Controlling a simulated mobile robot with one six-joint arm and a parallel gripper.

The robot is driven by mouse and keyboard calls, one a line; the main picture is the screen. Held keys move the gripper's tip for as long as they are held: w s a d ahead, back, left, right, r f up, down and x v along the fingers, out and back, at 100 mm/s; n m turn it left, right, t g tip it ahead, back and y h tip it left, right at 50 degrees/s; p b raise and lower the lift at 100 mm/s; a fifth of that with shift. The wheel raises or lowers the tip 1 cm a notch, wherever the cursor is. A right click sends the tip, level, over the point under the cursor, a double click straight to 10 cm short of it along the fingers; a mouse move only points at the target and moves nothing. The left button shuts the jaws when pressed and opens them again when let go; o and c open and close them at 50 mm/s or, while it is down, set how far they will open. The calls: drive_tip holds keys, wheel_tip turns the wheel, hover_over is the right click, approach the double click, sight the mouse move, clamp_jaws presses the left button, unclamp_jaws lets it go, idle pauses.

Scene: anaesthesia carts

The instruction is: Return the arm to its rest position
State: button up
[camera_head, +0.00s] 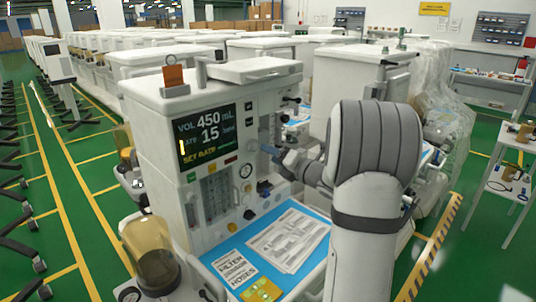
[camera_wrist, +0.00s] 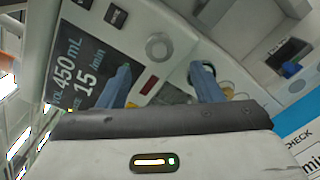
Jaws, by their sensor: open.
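My arm reaches from the lower right of the head view toward the front of an anaesthesia cart (camera_head: 155,110). My gripper (camera_head: 272,155) is in front of the cart's panel, right of its display (camera_head: 208,134). In the wrist view my gripper (camera_wrist: 160,84) shows two blue fingers spread apart with nothing held between them. Behind the fingers are the tilted display (camera_wrist: 84,68), reading 450 mL and 15 /min, and a round grey knob (camera_wrist: 159,47). Whether a fingertip touches the panel cannot be told.
A blue work surface (camera_head: 318,212) with printed sheets (camera_head: 287,240) lies below my gripper. An amber canister (camera_head: 150,250) stands at the cart's front left. More carts stand behind and to the right. A small white table (camera_head: 508,165) is at the far right.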

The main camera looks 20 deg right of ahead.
drive_tip(key=s+a+f+n+g+y, duration=0.1)
drive_tip(key=s+a+n+g, duration=0.4)
drive_tip(key=s+a+n, duration=0.4)
drive_tip(key=s+a+f+n+g+y, duration=0.1)
drive_tip(key=s+a+n+g+y, duration=0.1)
drive_tip(key=s+a+n+g, duration=0.7)
drive_tip(key=s+f+n+h, duration=0.1)
drive_tip(key=s+n+h, duration=0.4)
drive_tip(key=s+n, duration=0.3)
drive_tip(key=s+d+f+n+h, duration=0.1)
drive_tip(key=s+n+h, duration=0.3)
drive_tip(key=s+n, duration=0.4)
drive_tip(key=f+n, duration=0.1)
drive_tip(key=n, duration=0.6)
drive_tip(key=shift+f+n+t+h, duration=0.3)
drive_tip(key=shift+n+t+h, duration=0.1)
drive_tip(key=shift+d, duration=0.1)
drive_tip(key=shift+c, duration=0.5)
clamp_jaws()
